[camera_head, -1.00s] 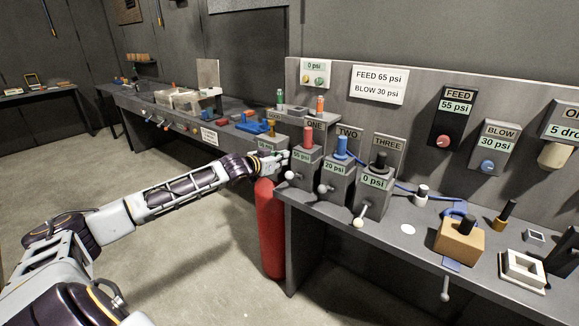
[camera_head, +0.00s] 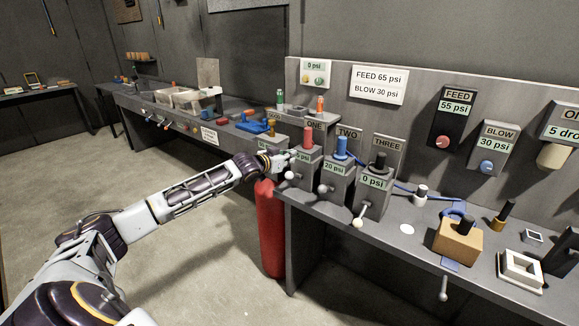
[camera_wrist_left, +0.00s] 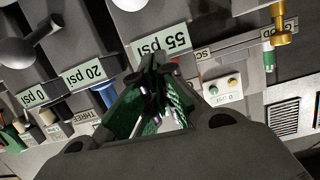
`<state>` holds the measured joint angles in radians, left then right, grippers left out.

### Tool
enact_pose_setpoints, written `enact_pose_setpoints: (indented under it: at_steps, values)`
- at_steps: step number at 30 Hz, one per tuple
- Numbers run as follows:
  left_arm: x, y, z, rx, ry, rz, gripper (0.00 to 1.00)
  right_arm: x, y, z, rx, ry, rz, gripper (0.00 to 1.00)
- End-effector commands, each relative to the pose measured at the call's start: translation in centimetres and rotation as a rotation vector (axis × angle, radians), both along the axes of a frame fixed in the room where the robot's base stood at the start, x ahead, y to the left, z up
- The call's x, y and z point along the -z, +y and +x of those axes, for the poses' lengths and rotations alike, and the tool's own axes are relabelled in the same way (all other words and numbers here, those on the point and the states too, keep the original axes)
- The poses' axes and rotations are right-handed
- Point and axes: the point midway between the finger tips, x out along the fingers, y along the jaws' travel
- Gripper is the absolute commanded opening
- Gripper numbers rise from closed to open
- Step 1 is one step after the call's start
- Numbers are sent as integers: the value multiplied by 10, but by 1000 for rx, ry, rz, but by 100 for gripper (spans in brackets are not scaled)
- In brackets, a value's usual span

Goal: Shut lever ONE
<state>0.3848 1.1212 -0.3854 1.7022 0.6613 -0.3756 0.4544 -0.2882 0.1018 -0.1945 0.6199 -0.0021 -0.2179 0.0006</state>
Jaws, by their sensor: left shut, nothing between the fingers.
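Station ONE is a grey box with a red-topped post (camera_head: 308,139) and a psi label, now partly covered by my left gripper. Lever ONE's pale ball knob (camera_head: 291,175) sticks out low on its front. My left gripper (camera_head: 287,157) is shut and empty at the box's upper left front, just above the knob. In the left wrist view its dark green fingers (camera_wrist_left: 158,95) are together in front of the 55 psi label (camera_wrist_left: 162,42). A grey ball at the top edge there may be lever ONE's knob. I cannot tell whether the fingers touch the box.
Box TWO (camera_head: 335,182) with its knob (camera_head: 323,188) and box THREE (camera_head: 372,196) with its lowered lever (camera_head: 358,222) stand close to the right. A red cylinder (camera_head: 270,230) stands below the bench's left end. Open floor lies to the left.

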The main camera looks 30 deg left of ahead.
Motion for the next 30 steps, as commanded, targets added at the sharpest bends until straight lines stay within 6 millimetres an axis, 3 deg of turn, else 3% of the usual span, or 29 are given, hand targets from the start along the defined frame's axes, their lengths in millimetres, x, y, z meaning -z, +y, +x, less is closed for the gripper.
enact_pose_setpoints:
  at_steps: [17,30]
  values:
    - [5,-3,24,1,-1,-1,0,-4,3,-6,1,7,3,40]
    - [24,0,13,1,1,0,0,-5,5,-10,1,11,6,40]
